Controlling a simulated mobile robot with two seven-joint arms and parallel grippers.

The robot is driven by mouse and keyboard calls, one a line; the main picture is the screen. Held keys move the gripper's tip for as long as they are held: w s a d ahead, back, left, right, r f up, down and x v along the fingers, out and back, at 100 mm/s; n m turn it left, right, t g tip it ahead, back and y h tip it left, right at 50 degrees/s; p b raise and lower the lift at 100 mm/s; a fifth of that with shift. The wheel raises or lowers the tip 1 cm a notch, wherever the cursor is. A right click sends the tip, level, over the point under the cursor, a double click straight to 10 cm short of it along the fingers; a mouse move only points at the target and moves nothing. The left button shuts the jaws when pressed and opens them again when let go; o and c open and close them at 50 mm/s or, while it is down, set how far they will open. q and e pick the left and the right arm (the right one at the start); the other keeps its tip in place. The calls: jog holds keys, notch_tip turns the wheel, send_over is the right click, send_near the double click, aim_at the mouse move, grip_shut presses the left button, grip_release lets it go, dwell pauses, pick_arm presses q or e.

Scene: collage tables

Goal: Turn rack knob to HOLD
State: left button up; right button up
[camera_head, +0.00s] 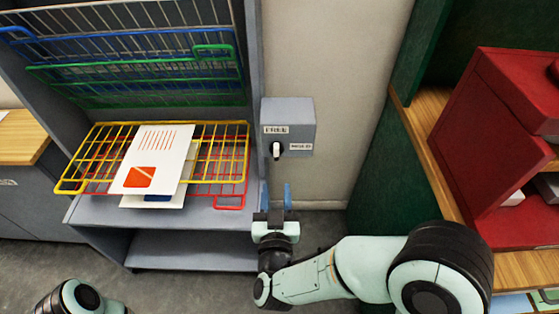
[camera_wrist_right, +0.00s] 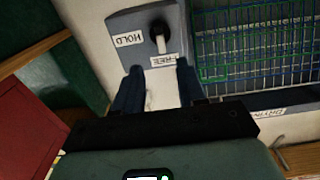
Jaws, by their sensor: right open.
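The rack knob (camera_head: 276,150) is a black hub with a white pointer on the front of a grey box (camera_head: 306,110) beside the drying rack. In the right wrist view the knob (camera_wrist_right: 161,40) has its white pointer aimed at the FREE label (camera_wrist_right: 164,60). The HOLD label (camera_wrist_right: 125,40) is to one side; it also shows in the head view (camera_head: 301,146), right of the knob. My right gripper (camera_head: 276,190) is open and empty, below and apart from the knob, its blue fingers towards it. My left gripper is out of view; only part of that arm shows.
A yellow wire shelf (camera_head: 100,150) bears printed cards (camera_head: 160,155), with a red wire shelf (camera_head: 230,203) under it. Blue and green wire shelves (camera_head: 150,75) are tilted up behind. A red cabinet (camera_head: 485,120) stands at right. Bare wall lies right of the box.

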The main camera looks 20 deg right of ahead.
aim_at(276, 156)
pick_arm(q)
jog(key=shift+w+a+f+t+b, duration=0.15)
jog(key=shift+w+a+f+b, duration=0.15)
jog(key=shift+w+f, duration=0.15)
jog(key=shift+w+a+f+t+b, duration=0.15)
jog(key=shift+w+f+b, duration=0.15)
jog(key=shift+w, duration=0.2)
pick_arm(e)
jog(key=x, duration=1.1)
jog(key=shift+f, duration=0.1)
jog(key=shift+s, duration=0.1)
grip_shut()
